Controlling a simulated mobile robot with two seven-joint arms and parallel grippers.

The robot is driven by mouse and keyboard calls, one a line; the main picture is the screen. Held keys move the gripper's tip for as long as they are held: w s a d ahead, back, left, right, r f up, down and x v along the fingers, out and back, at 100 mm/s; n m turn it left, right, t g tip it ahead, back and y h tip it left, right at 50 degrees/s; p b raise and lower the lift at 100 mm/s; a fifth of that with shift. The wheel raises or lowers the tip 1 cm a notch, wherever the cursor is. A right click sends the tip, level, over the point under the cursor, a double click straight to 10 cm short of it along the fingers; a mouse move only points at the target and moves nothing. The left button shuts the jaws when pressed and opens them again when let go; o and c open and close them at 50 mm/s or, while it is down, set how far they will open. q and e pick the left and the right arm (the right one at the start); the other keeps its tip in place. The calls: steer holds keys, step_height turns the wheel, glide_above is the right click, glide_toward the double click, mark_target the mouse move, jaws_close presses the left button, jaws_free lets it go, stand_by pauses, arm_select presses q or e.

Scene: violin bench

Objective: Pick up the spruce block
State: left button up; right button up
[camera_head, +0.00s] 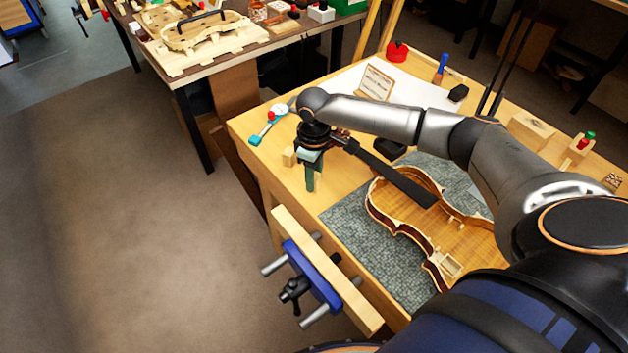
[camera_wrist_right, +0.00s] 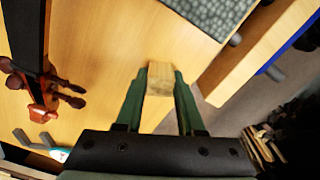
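The spruce block, a small pale wooden block (camera_head: 289,156), is on the bench top near its left edge. In the right wrist view the block (camera_wrist_right: 160,78) shows between the fingertips of my right gripper (camera_wrist_right: 158,80). The two green fingers are open, one on each side of it; the right finger looks very near its side, and I cannot tell whether it touches. In the head view my right gripper (camera_head: 311,172) points down just right of the block, one finger mostly hiding the other. My left gripper is not in view.
An open violin body (camera_head: 405,205) lies on a grey mat (camera_head: 345,225), its neck toward the gripper; the scroll and pegs (camera_wrist_right: 45,90) are close by. A vise (camera_head: 310,270) is at the bench edge. A small sign (camera_head: 376,82) and a larger wooden block (camera_head: 531,130) stand farther back.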

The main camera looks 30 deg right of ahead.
jaws_close()
steer(key=shift+r, duration=0.45)
step_height(320, 180, up, 2)
steer(key=shift+r, duration=0.15)
steer(key=s+a+r+p, duration=0.2)
steer(key=s+a+r, duration=0.4)
steer(key=s+r, duration=0.55)
steer(key=a+r+m, duration=0.1)
steer(key=m, duration=0.1)
steer(key=a+m, duration=0.1)
steer(key=m, duration=0.1)
steer(key=w+a+r+m, duration=0.1)
steer(key=a, duration=0.1)
steer(key=shift+r+m, duration=0.3)
steer(key=shift+m, duration=0.1)
